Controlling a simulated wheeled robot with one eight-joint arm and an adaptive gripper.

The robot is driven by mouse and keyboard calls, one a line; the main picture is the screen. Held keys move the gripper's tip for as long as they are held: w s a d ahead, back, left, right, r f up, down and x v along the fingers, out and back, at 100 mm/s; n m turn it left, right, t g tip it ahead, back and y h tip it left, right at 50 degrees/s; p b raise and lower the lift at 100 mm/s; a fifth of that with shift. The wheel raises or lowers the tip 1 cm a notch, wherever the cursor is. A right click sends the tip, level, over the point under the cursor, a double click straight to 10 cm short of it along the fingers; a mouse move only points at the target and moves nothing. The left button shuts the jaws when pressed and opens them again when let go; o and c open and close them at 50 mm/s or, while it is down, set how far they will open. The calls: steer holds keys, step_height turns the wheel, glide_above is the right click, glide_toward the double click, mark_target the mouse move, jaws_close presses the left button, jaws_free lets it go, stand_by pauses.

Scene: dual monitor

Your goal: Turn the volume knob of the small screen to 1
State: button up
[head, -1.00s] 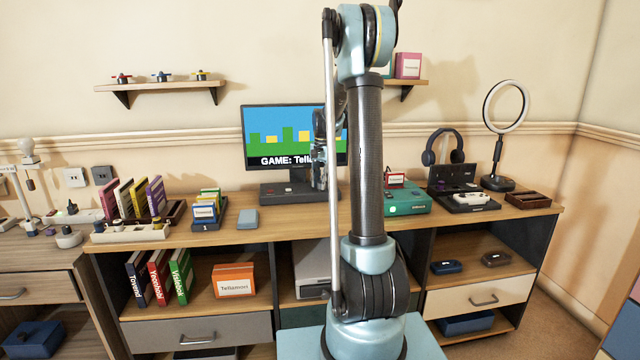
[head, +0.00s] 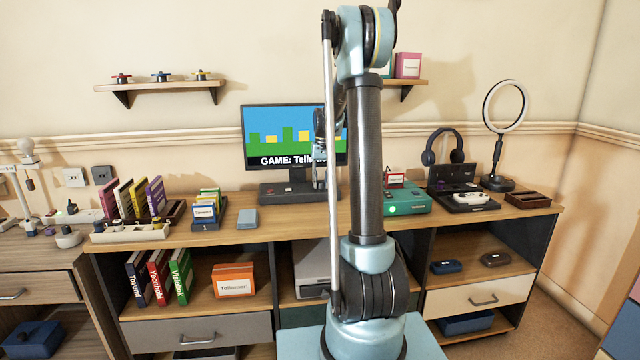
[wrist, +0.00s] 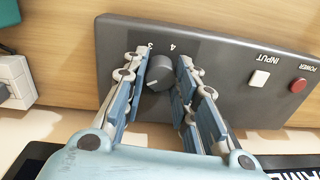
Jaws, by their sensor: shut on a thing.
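The screen (head: 285,125) stands at the back of the desk, showing a game picture with "GAME:" text, partly covered by my arm. Its dark grey base panel (wrist: 240,70) fills the upper wrist view and appears upside down. The round grey volume knob (wrist: 161,73) is on this panel, with the numbers 3 and 4 printed beside it. A pale mark shows on the knob's face, toward the picture's lower left. My gripper (wrist: 163,66) has one finger on each side of the knob and is shut on it. In the head view my gripper (head: 319,170) is over the base.
A white input button (wrist: 258,79) and a red power button (wrist: 298,84) sit on the same panel, right of the fingers. A green console (head: 405,203) stands right of my arm. A small blue-grey box (head: 247,218) lies left of the base.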

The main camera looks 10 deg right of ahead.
mark_target(322, 182)
steer(key=shift+n, duration=0.9)
steer(key=o, duration=1.1)
steer(key=r, duration=1.2)
steer(key=shift+w+d, duration=0.1)
steer(key=shift+d, duration=0.15)
